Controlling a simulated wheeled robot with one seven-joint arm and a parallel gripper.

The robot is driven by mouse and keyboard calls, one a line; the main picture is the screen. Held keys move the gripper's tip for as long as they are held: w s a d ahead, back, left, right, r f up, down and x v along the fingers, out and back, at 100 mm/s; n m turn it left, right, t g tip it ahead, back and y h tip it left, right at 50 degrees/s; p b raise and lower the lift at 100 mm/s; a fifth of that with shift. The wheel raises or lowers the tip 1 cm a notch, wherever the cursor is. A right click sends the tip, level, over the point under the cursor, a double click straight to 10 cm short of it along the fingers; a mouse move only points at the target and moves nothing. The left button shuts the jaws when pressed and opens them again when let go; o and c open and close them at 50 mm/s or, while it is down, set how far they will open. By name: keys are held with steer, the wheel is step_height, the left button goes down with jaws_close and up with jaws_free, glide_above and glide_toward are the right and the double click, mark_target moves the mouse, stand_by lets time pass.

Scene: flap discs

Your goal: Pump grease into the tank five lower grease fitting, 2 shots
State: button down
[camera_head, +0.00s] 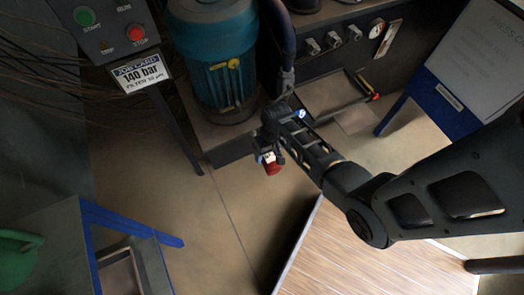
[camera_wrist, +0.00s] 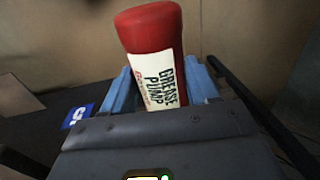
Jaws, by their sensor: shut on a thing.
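A red grease pump (camera_wrist: 150,30) with a white label reading "GREASE PUMP" stands between the blue fingers of my gripper (camera_wrist: 165,88) in the wrist view. My gripper is shut on it. In the head view my gripper (camera_head: 266,150) is in front of the base of a teal motor, and the red end of the grease pump (camera_head: 272,168) points down toward the floor. The pump's other end is hidden by the gripper. I cannot make out a tank marked five or a lower grease fitting in either view.
The teal motor (camera_head: 215,60) stands behind my gripper. A wood-topped surface (camera_head: 350,255) lies below. Floor left of centre is clear.

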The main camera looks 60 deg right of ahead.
steer(key=shift+w+d+f+b, duration=0.1)
steer(key=shift+w+d+b, duration=0.6)
steer(key=shift+w, duration=0.3)
steer(key=shift+w+d+b, duration=0.6)
steer(key=shift+w+b, duration=0.2)
steer(key=shift+w, duration=0.15)
steer(key=shift+w+d+b, duration=0.4)
steer(key=shift+w+d, duration=0.15)
steer(key=shift+w, duration=0.3)
steer(key=shift+w+d+b, duration=0.35)
steer(key=shift+w+d, duration=0.2)
steer(key=shift+w, duration=0.25)
